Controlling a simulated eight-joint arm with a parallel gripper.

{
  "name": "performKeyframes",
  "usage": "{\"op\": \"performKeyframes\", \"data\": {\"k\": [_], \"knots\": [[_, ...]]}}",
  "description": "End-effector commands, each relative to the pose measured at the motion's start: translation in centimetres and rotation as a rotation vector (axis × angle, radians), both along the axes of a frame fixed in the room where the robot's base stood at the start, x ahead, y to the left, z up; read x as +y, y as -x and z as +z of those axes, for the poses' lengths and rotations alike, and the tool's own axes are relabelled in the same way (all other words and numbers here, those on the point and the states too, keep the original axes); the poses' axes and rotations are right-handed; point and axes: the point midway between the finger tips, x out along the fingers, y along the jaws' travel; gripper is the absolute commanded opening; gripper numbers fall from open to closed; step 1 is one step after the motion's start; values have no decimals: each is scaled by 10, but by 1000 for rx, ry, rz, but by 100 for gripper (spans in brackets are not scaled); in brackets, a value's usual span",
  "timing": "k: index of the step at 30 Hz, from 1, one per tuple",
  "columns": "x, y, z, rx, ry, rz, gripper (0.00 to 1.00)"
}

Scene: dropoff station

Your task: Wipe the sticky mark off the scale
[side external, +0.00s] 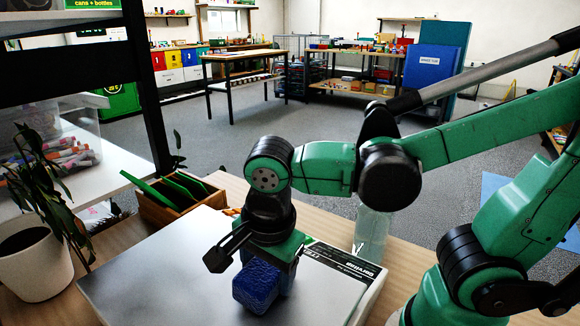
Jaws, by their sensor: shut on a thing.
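The scale (150,262) is a wide flat metal plate on the wooden table, with a labelled panel (345,262) along its right side. My gripper (257,262) points down over the right half of the plate. It is shut on a blue block-like wiping pad (256,287), which appears textured like a sponge. The pad is at or just above the plate; I cannot tell whether it touches. I see no sticky mark on the visible plate; the area behind and under the pad and gripper is hidden.
A wooden box with green items (172,195) stands behind the plate. A clear bottle (371,232) stands behind the labelled panel. A potted plant (36,262) is at the left, by a shelf with a clear bin (60,150). The plate's left part is clear.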

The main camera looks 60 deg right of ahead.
Motion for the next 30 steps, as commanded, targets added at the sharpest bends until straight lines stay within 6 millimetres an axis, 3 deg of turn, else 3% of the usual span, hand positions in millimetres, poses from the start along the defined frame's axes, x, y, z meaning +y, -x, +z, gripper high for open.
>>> {"op": "performKeyframes", "data": {"k": [8,12,30], "knots": [[0,26,0,2,0,2,20],[0,25,20,2,0,0,20],[0,25,73,1,0,0,20]]}}
